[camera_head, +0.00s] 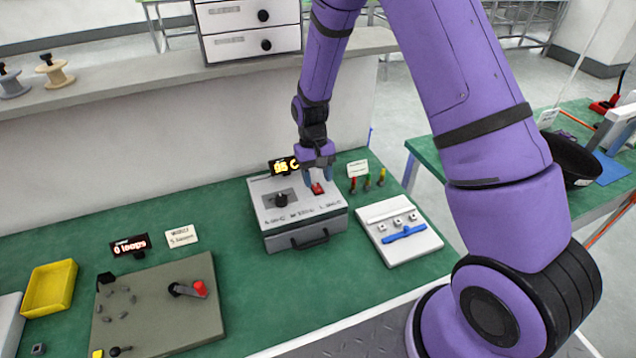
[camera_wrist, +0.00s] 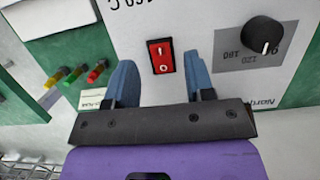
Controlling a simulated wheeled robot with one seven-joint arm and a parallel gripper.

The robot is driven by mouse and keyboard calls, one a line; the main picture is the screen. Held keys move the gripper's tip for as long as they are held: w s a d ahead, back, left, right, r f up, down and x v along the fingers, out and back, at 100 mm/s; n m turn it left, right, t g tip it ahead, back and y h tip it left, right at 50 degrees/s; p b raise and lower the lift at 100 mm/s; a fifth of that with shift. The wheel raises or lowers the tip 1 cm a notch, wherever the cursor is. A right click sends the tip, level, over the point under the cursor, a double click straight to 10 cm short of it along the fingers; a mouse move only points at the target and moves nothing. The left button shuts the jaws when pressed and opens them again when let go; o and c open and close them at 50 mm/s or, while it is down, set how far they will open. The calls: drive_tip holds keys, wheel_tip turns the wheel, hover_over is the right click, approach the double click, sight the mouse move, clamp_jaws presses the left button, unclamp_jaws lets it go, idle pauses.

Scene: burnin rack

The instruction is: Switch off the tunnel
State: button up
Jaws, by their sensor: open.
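The tunnel is a grey box (camera_head: 293,228) with a front handle, on the green bench in the head view. Its top carries a black dial (camera_head: 281,200) and a red rocker switch (camera_head: 317,188). In the wrist view the red switch (camera_wrist: 161,56) shows its I and O marks, and the dial (camera_wrist: 262,36) sits to its right. My gripper (camera_head: 318,180) is over the switch. In the wrist view its two blue fingers (camera_wrist: 160,80) are apart, one on each side of the switch, with nothing between them but the switch below. I cannot tell whether they touch the panel.
A lit display (camera_head: 284,166) stands behind the box. Red, green and yellow-tipped tools (camera_head: 367,182) stand to its right. A white tray with a blue bar (camera_head: 400,232) lies right of the box. A grey board (camera_head: 160,305) and yellow bin (camera_head: 50,288) are at left.

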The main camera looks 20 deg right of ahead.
sight(316, 185)
drive_tip(key=v, duration=0.5)
drive_tip(key=shift+r, duration=0.1)
drive_tip(key=shift+s, duration=0.1)
idle(0.3)
